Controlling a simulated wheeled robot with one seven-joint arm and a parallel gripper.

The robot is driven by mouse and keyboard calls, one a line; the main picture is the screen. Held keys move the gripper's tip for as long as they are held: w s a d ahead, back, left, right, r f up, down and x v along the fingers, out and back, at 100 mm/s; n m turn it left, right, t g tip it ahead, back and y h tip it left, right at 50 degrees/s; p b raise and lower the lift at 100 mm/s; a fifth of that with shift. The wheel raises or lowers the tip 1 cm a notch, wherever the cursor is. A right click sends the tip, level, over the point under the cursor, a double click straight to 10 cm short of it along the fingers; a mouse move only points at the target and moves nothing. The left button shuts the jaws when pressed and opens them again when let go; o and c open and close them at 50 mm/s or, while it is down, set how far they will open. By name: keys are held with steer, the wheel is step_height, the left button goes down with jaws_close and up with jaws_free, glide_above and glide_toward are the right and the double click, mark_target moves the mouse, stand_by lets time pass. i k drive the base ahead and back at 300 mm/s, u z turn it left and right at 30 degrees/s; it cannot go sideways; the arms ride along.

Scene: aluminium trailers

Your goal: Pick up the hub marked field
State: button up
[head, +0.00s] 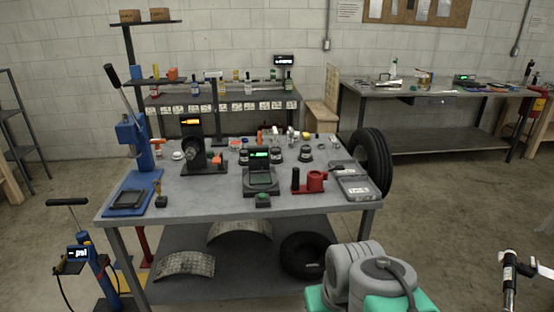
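I cannot pick out a hub marked field, because no such marking is legible at this size. Small dark round parts with pale tops, possibly hubs, stand toward the back of the grey workbench (215,195). One round part (275,157) is near the middle, another round part (306,154) is to its right, and a third part (244,157) is to its left. Grey and teal links of my own arm show at the bottom right. My gripper is not visible.
The bench also holds a device with a green display (261,179), a red vise-like tool (311,181), a grey case (355,187), a dark spindle machine (195,150) and a blue press (133,150). A tyre (371,160) stands behind its right end.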

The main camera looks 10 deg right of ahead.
mark_target(305, 157)
steer(key=k, duration=0.65)
steer(key=u, duration=0.6)
steer(key=i, duration=1.75)
steer(key=z, duration=0.6)
